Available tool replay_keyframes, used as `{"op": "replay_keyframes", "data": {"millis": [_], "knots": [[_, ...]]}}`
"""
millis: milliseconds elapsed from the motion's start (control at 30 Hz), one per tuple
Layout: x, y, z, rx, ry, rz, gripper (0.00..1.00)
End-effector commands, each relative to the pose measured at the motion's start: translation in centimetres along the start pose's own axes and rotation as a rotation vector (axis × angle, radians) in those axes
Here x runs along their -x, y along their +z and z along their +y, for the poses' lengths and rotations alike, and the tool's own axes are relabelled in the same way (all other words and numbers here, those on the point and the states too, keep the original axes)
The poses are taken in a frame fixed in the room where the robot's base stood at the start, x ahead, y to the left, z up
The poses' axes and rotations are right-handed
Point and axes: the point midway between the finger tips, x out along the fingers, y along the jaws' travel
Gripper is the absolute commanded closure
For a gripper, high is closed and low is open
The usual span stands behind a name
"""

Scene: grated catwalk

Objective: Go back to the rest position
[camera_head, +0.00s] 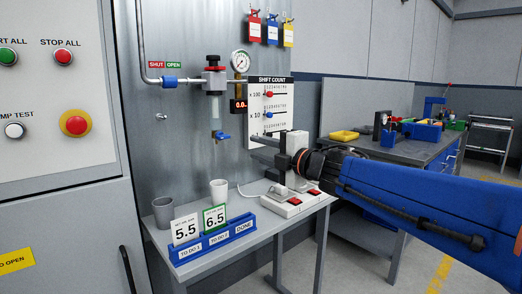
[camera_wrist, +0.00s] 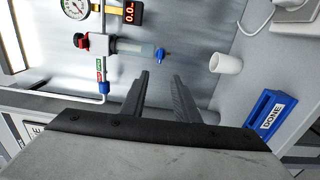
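My gripper (camera_head: 254,146) is in the middle of the head view, in front of the shift count board (camera_head: 268,103) and above the small grey table (camera_head: 262,229). My blue arm reaches in from the right. In the wrist view my gripper (camera_wrist: 162,76) shows two dark fingers standing apart with nothing between them, so it is open and empty. It is clear of the cups and of the blue card holder (camera_head: 217,239) below it.
A white cup (camera_head: 218,192) and a grey cup (camera_head: 163,212) stand on the table, with a power strip (camera_head: 297,202) at right. The wall carries a gauge (camera_head: 241,61), a filter with a blue valve (camera_head: 222,136) and hanging tags. A workbench (camera_head: 400,150) stands behind my arm.

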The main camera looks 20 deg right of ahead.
Motion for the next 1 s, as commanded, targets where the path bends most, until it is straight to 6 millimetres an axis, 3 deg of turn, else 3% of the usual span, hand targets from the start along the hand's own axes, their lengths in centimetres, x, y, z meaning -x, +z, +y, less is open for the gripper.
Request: {"op": "replay_keyframes", "data": {"millis": [667, 867, 1000], "knots": [[0.5, 0.2, -0.1, -0.018, 0.001, -0.017, 0.72], [1.9, 3.0, -1.2, -0.205, 0.004, -0.194, 0.72], [4.4, 5.6, -4.2, -0.434, -0.020, -0.383, 0.72]]}}
